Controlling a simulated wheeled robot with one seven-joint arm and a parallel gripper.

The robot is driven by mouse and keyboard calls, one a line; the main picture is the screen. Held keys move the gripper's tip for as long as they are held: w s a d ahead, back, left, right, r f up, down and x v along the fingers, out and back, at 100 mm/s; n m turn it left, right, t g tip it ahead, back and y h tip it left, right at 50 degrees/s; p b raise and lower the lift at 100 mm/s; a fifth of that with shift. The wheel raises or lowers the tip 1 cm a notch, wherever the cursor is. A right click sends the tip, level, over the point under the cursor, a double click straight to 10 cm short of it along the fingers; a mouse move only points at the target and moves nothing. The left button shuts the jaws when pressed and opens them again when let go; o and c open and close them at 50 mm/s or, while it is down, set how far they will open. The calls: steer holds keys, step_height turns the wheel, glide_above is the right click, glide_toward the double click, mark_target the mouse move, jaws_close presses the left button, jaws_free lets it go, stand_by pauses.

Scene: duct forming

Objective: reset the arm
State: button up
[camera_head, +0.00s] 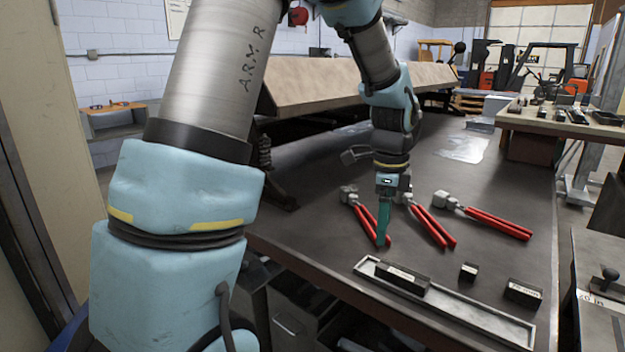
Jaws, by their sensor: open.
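My arm reaches from the left and top of the view, bending down over the dark workbench (320,225). My gripper (383,240) points down at the end of it, with teal fingers low over the bench, beside the red-handled tools. Its jaws are open and nothing shows between them. They are seen nearly edge-on, so the gap is hard to see. Whether the fingertips touch the bench cannot be told.
Red-handled tools lie left (366,217), middle (434,226) and right (495,221). A shallow metal tray (470,317) near the front edge holds a dark block (402,278). A small block (468,271) and a larger block (523,292) lie behind it. A long beam (320,82) spans the back.

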steer(key=s+a+f+n, duration=0.1)
steer(key=s+a+n, duration=0.1)
steer(key=a+n, duration=0.8)
steer(key=s+a+n+t, duration=0.1)
steer(key=s+a+n, duration=0.2)
steer(key=a+n, duration=0.8)
steer(key=a, duration=0.4)
steer(key=shift+s+f+n, duration=0.2)
steer(key=shift+f+n, duration=0.1)
steer(key=shift+f, duration=0.1)
